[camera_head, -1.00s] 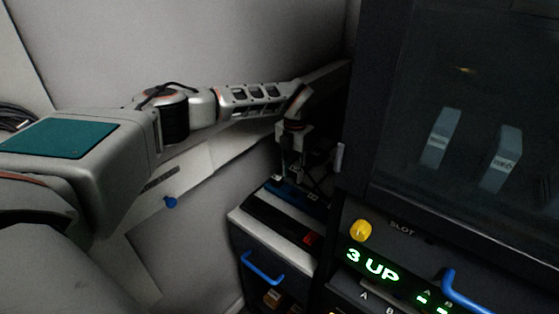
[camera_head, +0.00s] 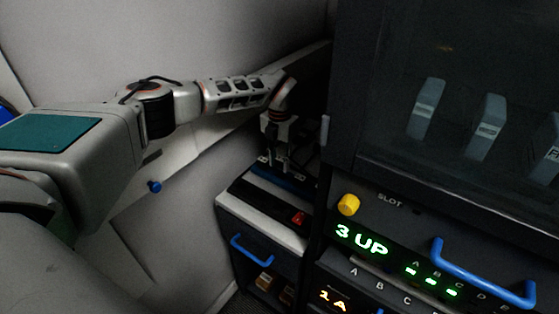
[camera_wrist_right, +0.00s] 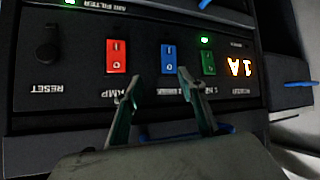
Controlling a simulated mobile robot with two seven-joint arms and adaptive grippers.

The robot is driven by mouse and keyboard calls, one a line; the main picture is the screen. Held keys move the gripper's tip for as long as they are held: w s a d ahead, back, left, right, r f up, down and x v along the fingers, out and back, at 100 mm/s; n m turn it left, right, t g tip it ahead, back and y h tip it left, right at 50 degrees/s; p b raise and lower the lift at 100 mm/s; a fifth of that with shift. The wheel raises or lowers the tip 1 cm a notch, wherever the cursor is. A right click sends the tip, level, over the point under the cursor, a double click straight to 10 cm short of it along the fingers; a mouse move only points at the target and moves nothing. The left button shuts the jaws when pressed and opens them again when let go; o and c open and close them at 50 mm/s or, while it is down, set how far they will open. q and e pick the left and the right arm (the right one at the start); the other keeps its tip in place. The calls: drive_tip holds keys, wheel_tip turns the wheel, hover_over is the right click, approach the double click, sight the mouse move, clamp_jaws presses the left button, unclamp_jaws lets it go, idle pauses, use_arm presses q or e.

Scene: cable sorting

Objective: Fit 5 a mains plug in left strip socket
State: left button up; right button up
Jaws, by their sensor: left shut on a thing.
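My left gripper (camera_head: 276,156) points down over the top of a low cabinet, near the back. It is shut on a small dark thing, taken as the mains plug, whose shape is too dark and small to make out. A black strip with a red switch (camera_head: 298,218) lies along the cabinet top. A blue strip (camera_head: 292,182) lies behind it, close below the gripper; I cannot tell whether the held thing touches it. My right gripper (camera_wrist_right: 158,86) is open and empty in the right wrist view, in front of a panel of switches.
The low cabinet (camera_head: 250,222) has a blue handle (camera_head: 251,250) and an open lower shelf. A tall dark rack stands right beside it, with a yellow knob (camera_head: 348,205), a lit "3 UP" display (camera_head: 361,241) and a blue handle (camera_head: 482,275). In the wrist view, red (camera_wrist_right: 117,56) and blue (camera_wrist_right: 168,59) switches face the gripper.

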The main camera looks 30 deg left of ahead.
sight(279, 168)
use_arm(q)
drive_tip(key=shift+f+b, duration=0.4)
drive_tip(key=shift+f, duration=0.45)
drive_tip(key=shift+f+b, duration=0.5)
drive_tip(key=shift+f, duration=0.45)
use_arm(e)
drive_tip(key=shift+w+a+f, duration=0.2)
drive_tip(key=shift+a+f, duration=0.25)
drive_tip(key=shift+f, duration=0.2)
use_arm(q)
drive_tip(key=o, duration=1.2)
use_arm(e)
drive_tip(key=shift+w+r, duration=0.1)
drive_tip(key=shift+r, duration=0.1)
use_arm(q)
drive_tip(key=shift+o, duration=0.4)
drive_tip(key=o, duration=0.4)
drive_tip(key=shift+r, duration=0.1)
